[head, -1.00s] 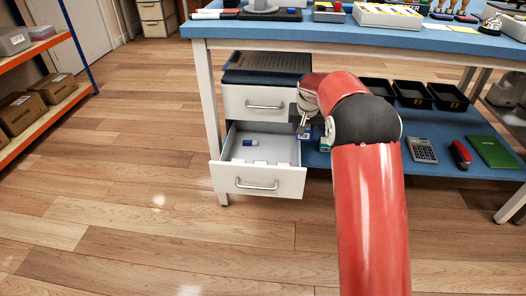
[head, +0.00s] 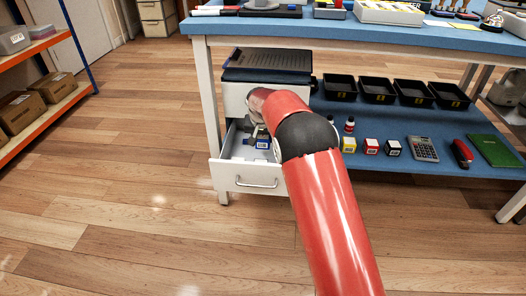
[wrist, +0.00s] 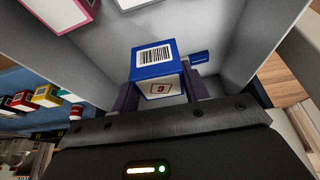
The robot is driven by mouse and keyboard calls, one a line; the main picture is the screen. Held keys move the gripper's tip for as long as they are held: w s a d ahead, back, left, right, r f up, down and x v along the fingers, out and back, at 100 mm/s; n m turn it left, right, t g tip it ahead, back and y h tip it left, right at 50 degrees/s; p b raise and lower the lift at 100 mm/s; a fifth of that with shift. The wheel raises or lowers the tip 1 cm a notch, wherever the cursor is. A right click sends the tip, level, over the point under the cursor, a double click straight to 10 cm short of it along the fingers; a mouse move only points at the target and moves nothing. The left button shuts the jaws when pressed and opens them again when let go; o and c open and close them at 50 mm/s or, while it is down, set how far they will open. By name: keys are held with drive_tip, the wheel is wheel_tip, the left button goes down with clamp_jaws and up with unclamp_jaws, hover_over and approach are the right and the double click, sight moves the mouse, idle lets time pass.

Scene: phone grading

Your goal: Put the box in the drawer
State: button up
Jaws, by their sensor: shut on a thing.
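My gripper (head: 262,135) is over the open lower drawer (head: 226,171). It is shut on a small blue and white box (wrist: 153,60) with a barcode on its blue face and a red-framed mark on its white side. The box sits between the two fingers (wrist: 158,88) in the wrist view, and its blue part also shows in the head view (head: 262,145). The drawer's grey interior (wrist: 225,25) spreads around and below the box. I cannot tell whether the box touches the drawer floor.
A pink-edged white box (wrist: 62,12) shows at upper left of the wrist view. On the shelf right of the drawer are yellow (head: 348,145), red (head: 371,146) and black (head: 392,148) boxes, with black trays (head: 377,91) behind.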

wheel_tip(320, 180, down, 6)
drive_tip(key=shift+f+b, duration=0.1)
drive_tip(key=shift+b, duration=0.25)
drive_tip(key=o, duration=1)
drive_tip(key=p+v, duration=0.1)
drive_tip(key=v, duration=1.1)
